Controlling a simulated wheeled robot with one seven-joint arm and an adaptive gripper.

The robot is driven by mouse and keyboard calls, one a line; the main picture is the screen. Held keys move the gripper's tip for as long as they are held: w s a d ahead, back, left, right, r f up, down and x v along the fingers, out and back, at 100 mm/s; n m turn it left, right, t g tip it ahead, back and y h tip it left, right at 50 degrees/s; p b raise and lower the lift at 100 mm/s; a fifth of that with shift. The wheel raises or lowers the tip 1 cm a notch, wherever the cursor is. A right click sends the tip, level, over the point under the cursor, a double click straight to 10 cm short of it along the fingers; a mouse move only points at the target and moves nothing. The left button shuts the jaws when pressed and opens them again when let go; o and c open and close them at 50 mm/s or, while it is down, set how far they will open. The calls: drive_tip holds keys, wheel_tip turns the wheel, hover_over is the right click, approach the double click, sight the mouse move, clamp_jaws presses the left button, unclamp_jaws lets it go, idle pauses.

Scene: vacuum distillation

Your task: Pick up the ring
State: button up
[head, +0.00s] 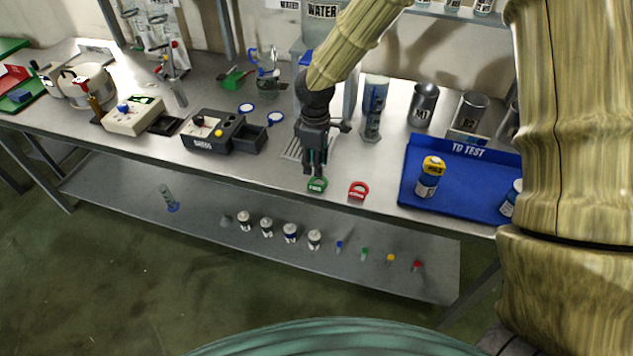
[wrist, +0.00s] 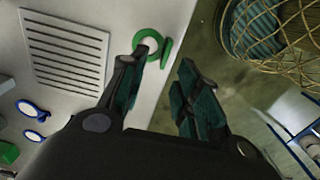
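A green ring (head: 317,184) lies near the front edge of the steel table, directly below my gripper (head: 315,170) in the head view. A red ring (head: 358,190) lies a little to its right. In the wrist view my gripper (wrist: 162,66) is open, with a gap between its dark fingers and nothing held. The green ring also shows in the wrist view (wrist: 167,47), just beyond the left fingertip, which partly overlaps it. The ring appears to be outside the gap. I cannot tell whether the finger touches it.
A blue tray (head: 415,185) labelled "YD TEST" holds a yellow-capped bottle (head: 429,178) to the right. A clear cylinder (head: 374,110) stands behind the rings. Blue rings (head: 275,118) and a dark box (head: 208,132) are to the left. The lower shelf (head: 330,268) holds several small bottles.

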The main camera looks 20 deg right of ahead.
sight(316, 190)
wheel_tip(316, 190, down, 2)
drive_tip(key=shift+f, duration=0.15)
drive_tip(key=shift+s+f+p, duration=0.2)
drive_tip(key=shift+f+p, duration=0.3)
drive_tip(key=shift+p, duration=0.05)
drive_tip(key=shift+s+a+f+p, duration=0.1)
drive_tip(key=shift+f+p, duration=0.15)
drive_tip(key=shift+f, duration=0.5)
drive_tip(key=shift+s+d+f+p, duration=0.1)
drive_tip(key=shift+f+p, duration=0.2)
drive_tip(key=shift+f, duration=0.4)
drive_tip(key=shift+s+a+f+p, duration=0.1)
drive_tip(key=shift+f+p, duration=0.15)
drive_tip(key=shift+f, duration=0.5)
clamp_jaws()
